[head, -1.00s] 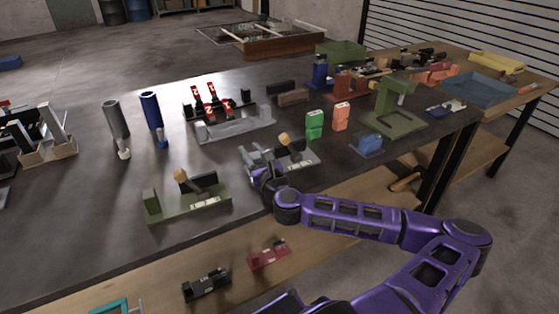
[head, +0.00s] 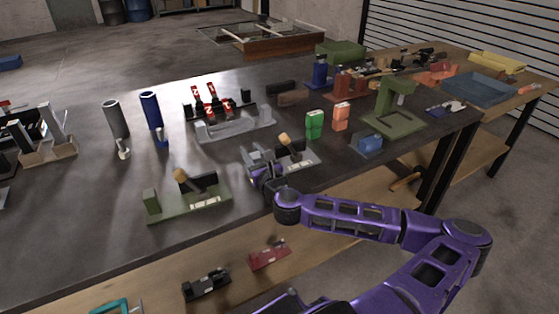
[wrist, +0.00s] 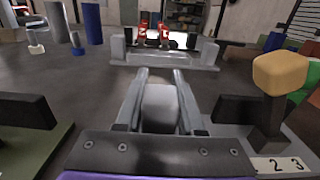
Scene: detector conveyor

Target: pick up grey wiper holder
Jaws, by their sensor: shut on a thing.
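The grey wiper holder (head: 302,162) stands near the front edge of the dark table in the head view. It has a grey base, a black block and a lever with a tan knob (head: 284,138). My gripper (head: 254,157) is at its left end. In the wrist view my gripper (wrist: 160,78) has a grey end block (wrist: 160,108) of the holder between its two fingers, shut on it. The knob and a white label with numbers show at the right of the wrist view. The holder's underside is hidden, so I cannot tell whether it is lifted.
A similar green holder (head: 188,203) stands close on the left. A longer grey fixture (head: 235,128) is behind, with red-topped parts beyond it. Green (head: 314,125) and orange (head: 341,117) blocks and a blue piece (head: 368,146) are to the right.

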